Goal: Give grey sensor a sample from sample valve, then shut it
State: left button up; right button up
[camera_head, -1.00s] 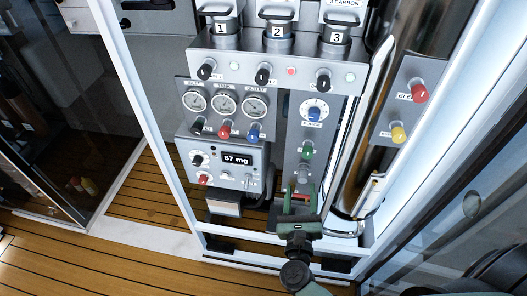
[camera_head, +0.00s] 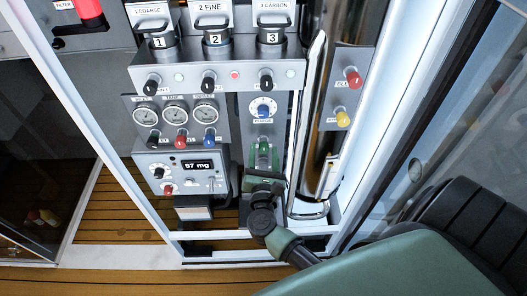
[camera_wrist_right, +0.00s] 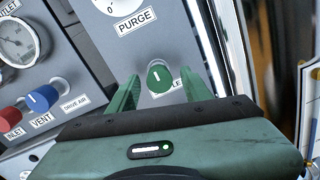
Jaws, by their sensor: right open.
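The sample valve is a green knob (camera_head: 263,147) with a white mark, low on the narrow grey panel below the blue PURGE knob. In the right wrist view the green knob (camera_wrist_right: 159,77) sits between my two green fingers, its white mark near upright; its label is partly hidden, showing "LE". My right gripper (camera_head: 264,165) is open in front of it, a finger on each side; I cannot tell whether they touch it. I cannot pick out a grey sensor for sure; the area below the knob is hidden by my gripper. My left gripper is out of view.
Left of the knob are red and blue knobs (camera_head: 209,141), gauges (camera_head: 175,114) and a display reading 57 mg (camera_head: 198,166). The blue PURGE knob (camera_head: 263,111) is above. A shiny metal cylinder (camera_head: 316,110) stands close on the right.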

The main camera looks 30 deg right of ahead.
jog(key=shift+c, duration=0.6)
grip_shut()
